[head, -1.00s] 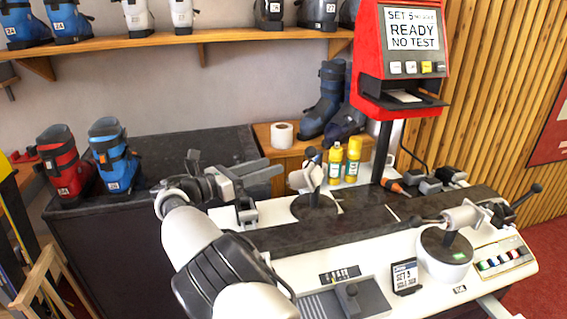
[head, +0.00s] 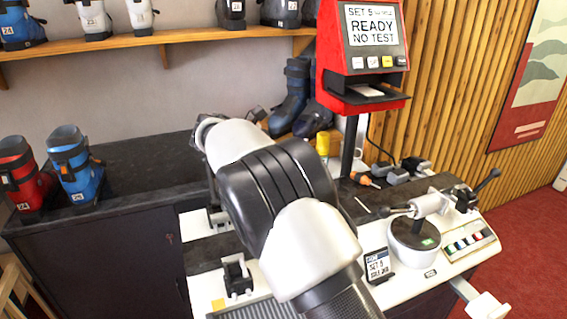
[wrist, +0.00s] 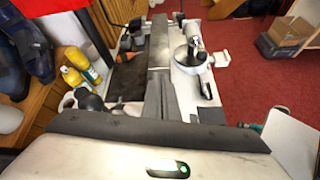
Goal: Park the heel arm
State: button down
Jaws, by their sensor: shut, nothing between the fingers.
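The bench's white clamp arm with a dark lever (head: 430,205) stands on a round white base (head: 413,243) at the right end of the bench in the head view. It also shows in the wrist view (wrist: 191,36). I cannot tell from its look whether it is the heel arm. A second post's dark knob (wrist: 91,100) shows at left in the wrist view; my arm hides that post in the head view. My gripper (wrist: 160,76) is shut and empty, its grey fingers extending over the bench in the wrist view. My arm hides it in the head view.
A red display unit (head: 362,50) reading "READY NO TEST" stands behind the bench. Yellow bottles (wrist: 78,70) stand beside the rail in the wrist view. A small card (head: 377,265) and a button panel (head: 470,243) sit at the front. Boots (head: 75,165) stand at left.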

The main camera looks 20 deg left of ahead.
jog(key=d+m+g+y, duration=0.3)
jog(key=d+m, duration=0.3)
jog(key=d, duration=0.2)
jog(key=s+a+r+m+g+y+p, duration=0.1)
jog(key=s+r+m+y, duration=0.1)
jog(key=r+m+y, duration=0.45)
jog(key=s+a+r+m+y+p, duration=0.2)
jog(key=s+r+m+y, duration=0.15)
jog(key=m, duration=0.65)
jog(key=w+a+f, duration=0.4)
jog(key=a+f, duration=0.3)
jog(key=f, duration=0.2)
jog(key=shift+f, duration=0.3)
jog(key=shift+a, duration=0.15)
